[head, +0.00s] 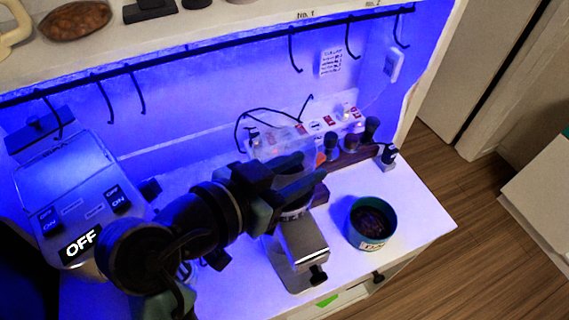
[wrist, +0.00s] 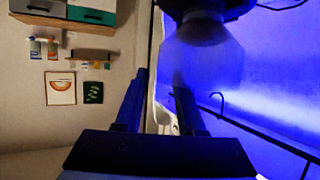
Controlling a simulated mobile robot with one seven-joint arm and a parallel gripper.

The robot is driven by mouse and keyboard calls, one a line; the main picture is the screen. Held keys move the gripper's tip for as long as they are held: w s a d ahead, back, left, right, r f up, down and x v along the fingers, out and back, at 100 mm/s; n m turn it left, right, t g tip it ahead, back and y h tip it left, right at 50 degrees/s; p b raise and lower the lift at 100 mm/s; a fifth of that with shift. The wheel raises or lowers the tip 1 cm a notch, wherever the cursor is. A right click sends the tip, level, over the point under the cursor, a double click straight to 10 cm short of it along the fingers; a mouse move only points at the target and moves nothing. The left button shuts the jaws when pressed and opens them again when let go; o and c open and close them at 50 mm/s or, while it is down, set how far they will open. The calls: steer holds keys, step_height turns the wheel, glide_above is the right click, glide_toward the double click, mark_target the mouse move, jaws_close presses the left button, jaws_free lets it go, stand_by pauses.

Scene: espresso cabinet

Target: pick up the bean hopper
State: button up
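The bean hopper appears in the wrist view as a pale, translucent, many-sided piece (wrist: 202,62) with a dark part above it. It lies at or just past the tip of the right-hand finger, not centred between the fingers. I cannot tell whether they touch. In the head view my gripper (head: 305,174) is over the top of the silver grinder (head: 302,245) and hides most of the hopper area. My gripper also shows in the wrist view (wrist: 160,82), with its two dark fingers apart and a clear gap between them.
A teal container of dark beans (head: 372,222) stands right of the grinder, near the counter edge. A grey machine with an OFF label (head: 70,200) is at left. A hook rail (head: 200,58) runs along the back under a shelf. Small dark-topped items (head: 352,140) stand behind.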

jaws_close()
steer(key=shift+a+f, duration=0.1)
steer(key=shift+f, duration=0.1)
stand_by(1.1)
